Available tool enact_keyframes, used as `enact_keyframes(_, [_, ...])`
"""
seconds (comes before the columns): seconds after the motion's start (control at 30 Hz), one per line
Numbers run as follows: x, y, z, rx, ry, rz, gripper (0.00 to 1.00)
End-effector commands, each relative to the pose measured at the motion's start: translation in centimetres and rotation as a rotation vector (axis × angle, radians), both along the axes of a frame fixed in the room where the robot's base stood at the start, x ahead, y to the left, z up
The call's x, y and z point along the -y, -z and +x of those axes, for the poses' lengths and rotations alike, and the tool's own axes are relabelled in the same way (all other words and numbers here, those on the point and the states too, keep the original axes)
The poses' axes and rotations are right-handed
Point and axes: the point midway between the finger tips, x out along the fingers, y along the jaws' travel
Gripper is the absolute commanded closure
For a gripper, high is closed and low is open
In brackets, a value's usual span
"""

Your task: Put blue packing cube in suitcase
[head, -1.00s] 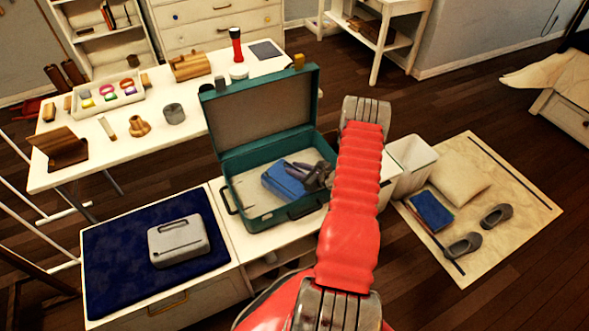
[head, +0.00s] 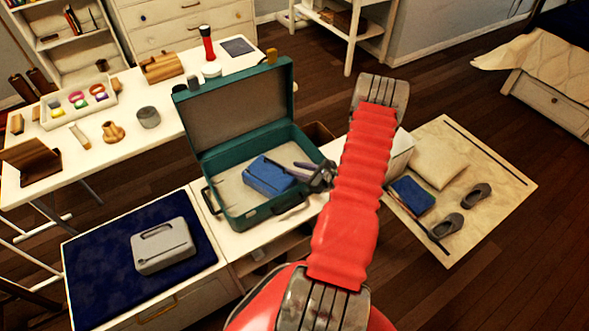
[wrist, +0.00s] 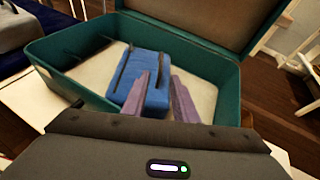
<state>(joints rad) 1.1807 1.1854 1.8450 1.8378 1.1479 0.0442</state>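The blue packing cube (head: 268,176) lies on the light floor of the open teal suitcase (head: 262,213), inside its walls. In the wrist view the cube (wrist: 150,66) shows dark straps, and the suitcase (wrist: 72,86) surrounds it. My gripper (head: 298,171) is at the right side of the suitcase, just right of the cube. In the wrist view my gripper (wrist: 160,76) has its two purple fingers apart. The left finger overlaps the cube in the picture and the right finger is beside it. The gripper is open and seems clear of the cube.
The suitcase lid (head: 240,105) stands raised at the back. A grey case (head: 162,246) lies on a dark blue mat (head: 95,272) to the left. A white table (head: 85,150) with small items stands behind. Shoes (head: 447,225) and a pillow (head: 438,162) lie on a rug at right.

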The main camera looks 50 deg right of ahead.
Motion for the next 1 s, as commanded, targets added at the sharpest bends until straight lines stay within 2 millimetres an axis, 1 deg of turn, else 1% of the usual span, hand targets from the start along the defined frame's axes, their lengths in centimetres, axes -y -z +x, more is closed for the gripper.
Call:
enact_keyframes(0.57, [0.0, 0.0, 0.0, 0.000, 0.000, 0.000, 0.74])
enact_keyframes(0.67, [-0.2, -0.4, 0.3, 0.001, -0.013, -0.007, 0.74])
enact_keyframes(0.77, [-0.8, -1.5, 1.1, 0.002, -0.051, -0.025, 0.74])
enact_keyframes(0.83, [-1.7, -2.9, 2.0, 0.003, -0.100, -0.047, 0.74])
enact_keyframes(0.97, [-4.2, -6.3, 3.9, 0.006, -0.221, -0.107, 0.74])
enact_keyframes(1.0, [-5.1, -7.4, 4.5, 0.006, -0.264, -0.128, 0.74])
